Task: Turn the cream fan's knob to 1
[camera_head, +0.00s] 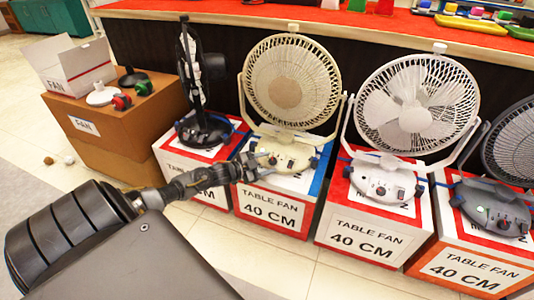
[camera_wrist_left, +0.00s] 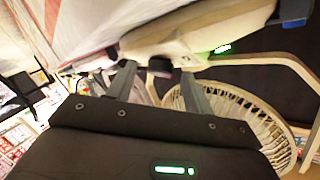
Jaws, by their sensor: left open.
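The cream fan (camera_head: 290,84) stands on a "TABLE FAN 40 CM" box (camera_head: 273,214), its round cage above a cream base (camera_head: 290,151). My left gripper (camera_head: 262,162) is open at the front of this base, and its fingers cover part of the control panel. In the left wrist view the cream base (camera_wrist_left: 205,30) lies across the top, upside down. A dark knob (camera_wrist_left: 160,66) sits on its edge, between and just beyond the tips of my open left gripper (camera_wrist_left: 158,84). Whether the fingers touch the knob I cannot tell. No dial number is readable. My right gripper is not in view.
A white fan (camera_head: 416,108) and a dark grey fan (camera_head: 512,146) stand to the right on boxes. A black fan (camera_head: 190,80) stands close on the left. A brown box (camera_head: 128,122) holds small items. The floor in front is clear.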

